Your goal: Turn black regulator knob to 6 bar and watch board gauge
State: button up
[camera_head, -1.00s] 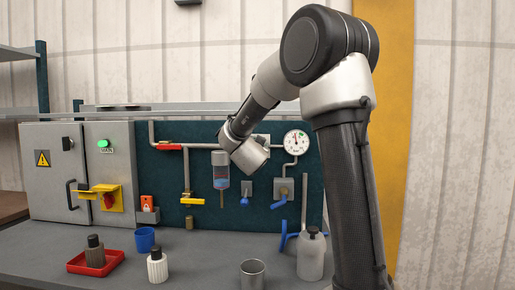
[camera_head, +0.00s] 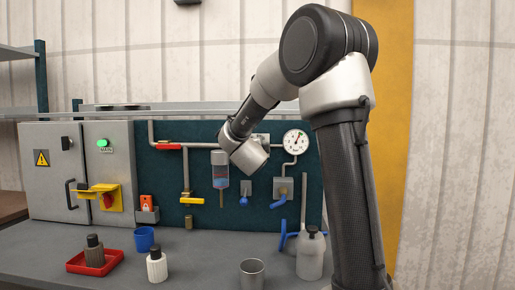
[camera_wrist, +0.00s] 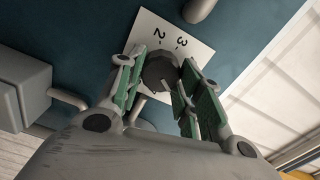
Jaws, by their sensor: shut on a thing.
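The black regulator knob (camera_wrist: 160,70) sits in front of a white scale plate (camera_wrist: 152,30) in the wrist view. The numbers 2 and 3 show on the plate; its other marks are hidden. My gripper (camera_wrist: 158,88) is shut on the knob, with green finger pads on both sides of it. In the head view the knob and fingers are hidden behind my wrist, and only the plate's edge shows. The round white board gauge (camera_head: 296,141) is right of my wrist; its needle points roughly upward, but its figures are too small to read.
A filter bowl (camera_head: 220,170) hangs close left of my wrist. Blue-handled valves (camera_head: 281,199) and a yellow-handled valve (camera_head: 192,200) are lower on the board.

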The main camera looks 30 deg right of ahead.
jog(key=shift+f+m, duration=0.1)
jog(key=shift+m, duration=0.5)
jog(key=o, duration=1)
jog(key=shift+o, duration=0.2)
jog(key=shift+s, duration=0.1)
jog(key=v, duration=1.2)
